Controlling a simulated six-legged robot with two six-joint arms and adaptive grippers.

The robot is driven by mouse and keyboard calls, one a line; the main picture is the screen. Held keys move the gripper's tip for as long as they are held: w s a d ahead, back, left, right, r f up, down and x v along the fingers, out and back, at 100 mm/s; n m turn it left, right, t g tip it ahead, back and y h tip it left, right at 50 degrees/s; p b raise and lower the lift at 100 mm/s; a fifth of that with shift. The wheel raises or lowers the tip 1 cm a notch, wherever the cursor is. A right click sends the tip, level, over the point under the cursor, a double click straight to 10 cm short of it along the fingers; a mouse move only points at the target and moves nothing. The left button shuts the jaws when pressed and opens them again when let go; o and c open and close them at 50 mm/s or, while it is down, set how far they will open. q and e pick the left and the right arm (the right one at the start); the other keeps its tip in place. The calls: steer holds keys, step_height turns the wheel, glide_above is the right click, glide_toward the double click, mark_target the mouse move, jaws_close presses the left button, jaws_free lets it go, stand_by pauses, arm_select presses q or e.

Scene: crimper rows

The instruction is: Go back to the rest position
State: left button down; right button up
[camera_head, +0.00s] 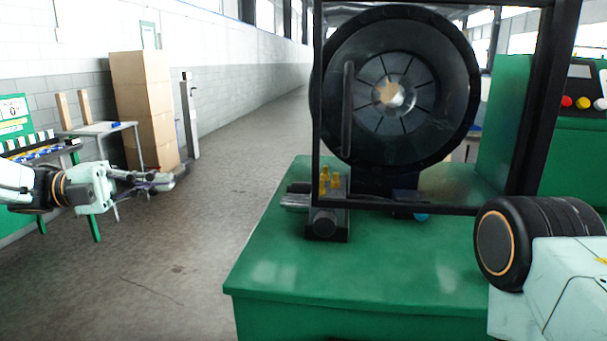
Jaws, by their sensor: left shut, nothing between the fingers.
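My left gripper (172,177) is at the left of the head view, on the pale green and white arm that comes in from the left edge. Its fingers are shut with nothing between them, and it hangs in the air over the grey floor. It is well apart from the green machine. My right arm shows only as a black ribbed joint and a pale link at the lower right. My right gripper is out of view.
A green machine table (262,262) with a black-framed guard and a large black reel (395,88) fills the centre and right. Stacked cardboard boxes (143,108), a small table (105,127) and a green bench (14,229) stand at the left. The floor aisle (250,140) between is clear.

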arm_select(q)
steer(key=w+d+f+n+t+y, duration=0.1)
steer(key=w+f+n+t+y, duration=0.35)
steer(key=n, duration=0.45)
steer(key=w+d+f+n+t+y, duration=0.1)
steer(key=w+f+n+t, duration=0.2)
steer(key=f+n+t, duration=0.35)
step_height(320, 180, down, 9)
steer(key=s+n+y+b, duration=0.1)
steer(key=s+n+y, duration=0.1)
steer(key=n+y, duration=0.5)
steer(key=s+f+n+g+y+b, duration=0.1)
steer(key=s+f+n+g, duration=0.1)
steer(key=s+f+n, duration=0.5)
steer(key=s+f+n+g+y+b, duration=0.15)
steer(key=s+f, duration=0.35)
steer(key=f, duration=0.6)
steer(key=s+f+n+g+y, duration=0.1)
steer(key=s+f+g, duration=0.2)
steer(key=s, duration=0.8)
steer(key=s+f+n+g+y+b, duration=0.1)
steer(key=s+f+g, duration=0.2)
steer(key=s+f, duration=0.3)
steer(key=s+f+n+g+y+b, duration=0.1)
steer(key=s+f+g, duration=0.3)
steer(key=s, duration=1.1)
steer(key=shift+s+d+f, duration=0.25)
steer(key=shift+s+d, duration=0.05)
steer(key=shift+d, duration=0.15)
